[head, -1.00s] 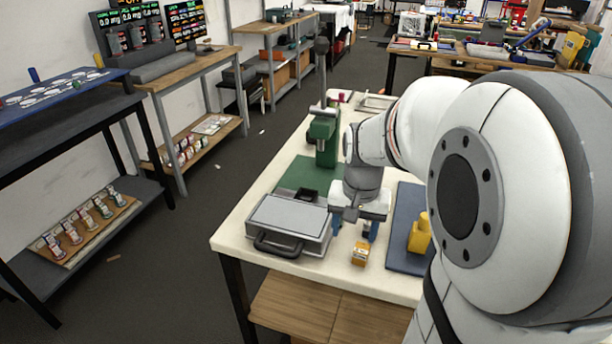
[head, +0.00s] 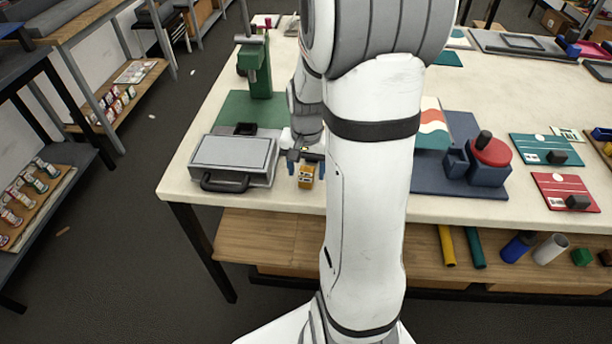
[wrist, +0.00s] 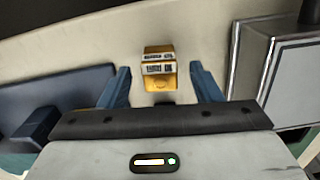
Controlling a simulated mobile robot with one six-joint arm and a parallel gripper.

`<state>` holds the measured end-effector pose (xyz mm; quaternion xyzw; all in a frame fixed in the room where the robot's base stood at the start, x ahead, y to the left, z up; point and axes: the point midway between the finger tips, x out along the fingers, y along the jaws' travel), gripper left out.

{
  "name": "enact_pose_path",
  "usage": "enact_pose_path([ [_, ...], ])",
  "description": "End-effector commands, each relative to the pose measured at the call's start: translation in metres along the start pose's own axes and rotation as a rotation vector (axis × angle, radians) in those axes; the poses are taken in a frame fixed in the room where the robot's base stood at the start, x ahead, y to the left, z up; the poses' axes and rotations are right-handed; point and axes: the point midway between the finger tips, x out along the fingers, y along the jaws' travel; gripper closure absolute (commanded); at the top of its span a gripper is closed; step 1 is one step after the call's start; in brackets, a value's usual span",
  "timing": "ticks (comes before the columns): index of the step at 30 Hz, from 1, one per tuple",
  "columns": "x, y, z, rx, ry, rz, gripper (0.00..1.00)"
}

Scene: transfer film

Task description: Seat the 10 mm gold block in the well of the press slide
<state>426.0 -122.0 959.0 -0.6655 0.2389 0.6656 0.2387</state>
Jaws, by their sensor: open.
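A small gold block (head: 306,180) with dark-and-white markings stands on the cream table near its front edge. It also shows in the wrist view (wrist: 158,82), centred between my two blue fingers. My gripper (head: 306,164) is open, with a gap on each side of the block. I cannot tell how far down the fingers reach. The green press (head: 257,68) stands further back on the left. A dark part (head: 245,128) sits before it, on a green mat (head: 232,108) behind the grey case. I cannot make out a well in it.
A grey case (head: 232,153) with a dark handle lies just left of the block. A blue mat (head: 430,183) with a red-topped blue object (head: 490,155) lies to the right. Red and teal boards lie further right. My arm hides the middle of the table.

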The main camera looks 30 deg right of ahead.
Motion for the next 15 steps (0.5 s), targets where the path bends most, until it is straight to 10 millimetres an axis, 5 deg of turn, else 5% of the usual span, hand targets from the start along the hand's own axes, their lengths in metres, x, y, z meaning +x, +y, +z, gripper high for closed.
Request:
enact_pose_path([
  [4, -0.0001, -0.0002, 0.0001, -0.001, 0.0, 0.0, 0.42],
  [15, -0.0003, -0.0005, 0.0003, -0.001, 0.0, 0.0, 0.72],
])
